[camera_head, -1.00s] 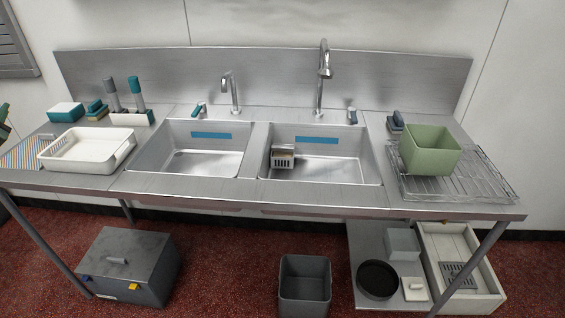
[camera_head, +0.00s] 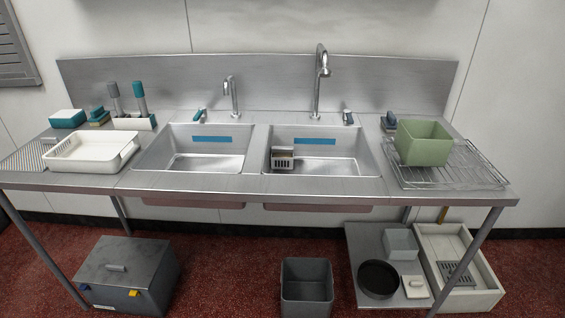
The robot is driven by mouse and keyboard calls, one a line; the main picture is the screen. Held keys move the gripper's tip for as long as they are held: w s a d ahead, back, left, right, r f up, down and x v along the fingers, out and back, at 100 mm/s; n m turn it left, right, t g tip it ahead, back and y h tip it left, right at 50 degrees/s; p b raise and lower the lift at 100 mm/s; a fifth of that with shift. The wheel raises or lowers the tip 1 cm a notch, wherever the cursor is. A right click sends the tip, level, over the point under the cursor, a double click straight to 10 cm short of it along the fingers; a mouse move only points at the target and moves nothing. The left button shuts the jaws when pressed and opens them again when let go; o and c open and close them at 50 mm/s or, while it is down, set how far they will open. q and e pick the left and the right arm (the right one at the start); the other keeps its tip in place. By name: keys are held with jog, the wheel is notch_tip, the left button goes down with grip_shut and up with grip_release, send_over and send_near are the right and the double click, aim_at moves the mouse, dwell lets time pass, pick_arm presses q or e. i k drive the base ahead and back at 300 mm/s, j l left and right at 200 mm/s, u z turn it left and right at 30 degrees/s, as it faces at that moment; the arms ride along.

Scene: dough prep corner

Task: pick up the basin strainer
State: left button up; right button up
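A flat dark grey slotted piece (camera_head: 457,272) lies in a white open box (camera_head: 478,299) low down at the right. I cannot tell for certain which of the two is the basin strainer. Neither of my grippers is in view.
The left basin (camera_head: 205,163) looks empty. A white tray (camera_head: 90,163) stands left of it; a green bin (camera_head: 424,152) stands on a wire rack (camera_head: 465,172) at right. Below are a grey lidded box (camera_head: 128,262), a grey bin (camera_head: 306,299) and a black round pan (camera_head: 378,279).

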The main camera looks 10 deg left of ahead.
aim_at(282, 156)
jog(key=i+z, duration=0.15)
jog(key=i, duration=0.7)
jog(key=i+j+z, duration=0.1)
jog(key=i, duration=0.7)
